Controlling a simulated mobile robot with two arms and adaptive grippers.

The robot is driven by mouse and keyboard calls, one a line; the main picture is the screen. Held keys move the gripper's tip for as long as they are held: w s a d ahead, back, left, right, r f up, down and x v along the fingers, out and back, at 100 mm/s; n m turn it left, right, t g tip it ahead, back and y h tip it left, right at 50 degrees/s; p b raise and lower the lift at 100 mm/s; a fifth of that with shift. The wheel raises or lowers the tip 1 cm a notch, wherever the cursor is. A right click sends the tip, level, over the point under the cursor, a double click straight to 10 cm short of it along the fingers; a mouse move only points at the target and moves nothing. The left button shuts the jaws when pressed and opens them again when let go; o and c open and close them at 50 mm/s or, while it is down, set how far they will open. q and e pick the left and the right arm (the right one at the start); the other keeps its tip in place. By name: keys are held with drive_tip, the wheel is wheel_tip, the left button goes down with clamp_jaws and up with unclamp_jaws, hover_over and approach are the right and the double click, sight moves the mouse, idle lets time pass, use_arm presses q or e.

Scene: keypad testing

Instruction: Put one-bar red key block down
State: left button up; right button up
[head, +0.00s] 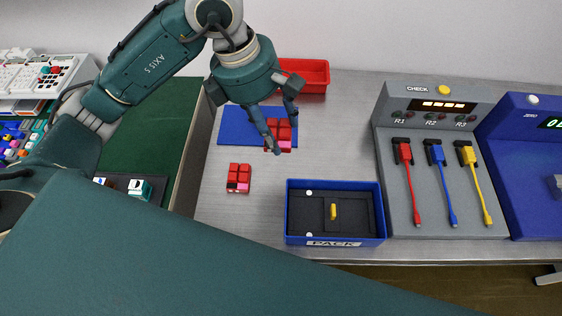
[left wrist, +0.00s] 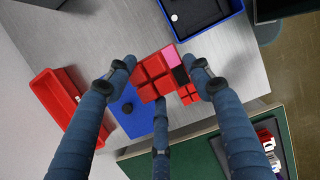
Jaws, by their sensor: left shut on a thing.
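My left gripper (head: 268,120) is shut on a red key block (head: 281,134). In the left wrist view, this red block with a pink corner (left wrist: 152,72) is between the fingers of my left gripper (left wrist: 163,74). The block is over or at the right part of a blue mat (head: 232,124); I cannot tell whether it touches the mat. A second red key block (head: 238,177) with a pink key lies on the table in front of the mat. Bar marks are too small to read. My right gripper is not in view.
A red bin (head: 306,74) stands behind the mat. A blue PACK tray (head: 334,240) with a yellow piece is at the front. A grey CHECK station (head: 435,170) with red, blue and yellow cables stands right. Bare table (head: 345,130) lies between.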

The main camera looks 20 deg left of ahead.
use_arm(q)
wheel_tip(320, 180, down, 10)
drive_tip(key=shift+f+p, duration=0.15)
drive_tip(key=shift+p, duration=0.4)
drive_tip(key=shift+f, duration=0.95)
wheel_tip(320, 180, down, 3)
drive_tip(key=shift+f+p, duration=0.2)
drive_tip(key=shift+p, duration=0.15)
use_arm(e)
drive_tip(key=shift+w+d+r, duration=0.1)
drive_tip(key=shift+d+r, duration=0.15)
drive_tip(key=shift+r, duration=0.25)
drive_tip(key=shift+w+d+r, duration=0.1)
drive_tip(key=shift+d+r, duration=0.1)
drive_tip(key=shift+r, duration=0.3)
use_arm(q)
drive_tip(key=shift+f, duration=0.25)
drive_tip(key=o, duration=1.2)
drive_tip(key=shift+r, duration=0.1)
drive_tip(key=shift+c, duration=0.2)
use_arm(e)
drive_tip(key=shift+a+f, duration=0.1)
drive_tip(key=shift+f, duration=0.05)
